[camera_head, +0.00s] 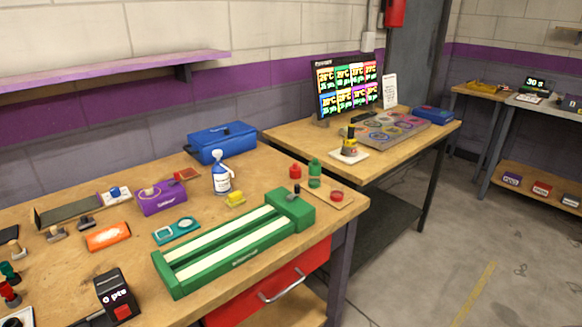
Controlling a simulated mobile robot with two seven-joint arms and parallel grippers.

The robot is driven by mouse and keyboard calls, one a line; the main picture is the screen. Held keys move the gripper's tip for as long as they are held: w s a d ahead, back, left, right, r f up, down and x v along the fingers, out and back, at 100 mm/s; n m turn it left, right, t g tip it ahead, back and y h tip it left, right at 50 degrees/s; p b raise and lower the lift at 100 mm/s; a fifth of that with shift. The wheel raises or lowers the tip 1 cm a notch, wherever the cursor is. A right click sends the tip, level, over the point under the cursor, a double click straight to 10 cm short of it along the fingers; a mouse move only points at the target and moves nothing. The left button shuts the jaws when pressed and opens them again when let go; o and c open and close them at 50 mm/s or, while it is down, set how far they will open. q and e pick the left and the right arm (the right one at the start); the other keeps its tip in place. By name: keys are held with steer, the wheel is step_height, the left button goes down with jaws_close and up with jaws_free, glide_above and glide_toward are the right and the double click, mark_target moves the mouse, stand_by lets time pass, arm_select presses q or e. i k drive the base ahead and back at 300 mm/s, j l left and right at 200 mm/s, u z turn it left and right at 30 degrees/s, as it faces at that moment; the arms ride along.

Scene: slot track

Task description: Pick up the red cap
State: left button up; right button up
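A small red cap-like piece (295,171) stands upright at the back right of the near workbench, just left of a green bottle-shaped piece (315,174). A flat round red piece (337,195) lies on a thin wooden plate near the bench's right corner. I cannot tell for certain which of the two red pieces is the cap. Neither of my grippers is in view.
The green slot track (217,258) with two pale strips lies along the near workbench's front edge. A white-and-blue spray bottle (221,175), yellow block (235,199) and blue toolbox (222,142) stand behind it. A second bench (283,131) with a screen stands behind right.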

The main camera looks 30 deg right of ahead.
mark_target(296, 170)
steer(key=l+u, duration=0.3)
steer(key=l, duration=0.5)
steer(key=l+u, duration=0.3)
steer(key=l, duration=0.45)
steer(key=k+l+u, duration=0.1)
steer(key=l+u, duration=0.2)
steer(key=l, duration=0.5)
steer(key=l+u, duration=0.3)
steer(key=l, duration=0.5)
steer(key=l+u, duration=0.2)
steer(key=l, duration=0.55)
steer(key=k+l+u, duration=0.1)
steer(key=k, duration=0.15)
steer(key=i+l, duration=0.1)
steer(key=i, duration=0.2)
steer(key=i+j, duration=0.25)
steer(key=j, duration=0.25)
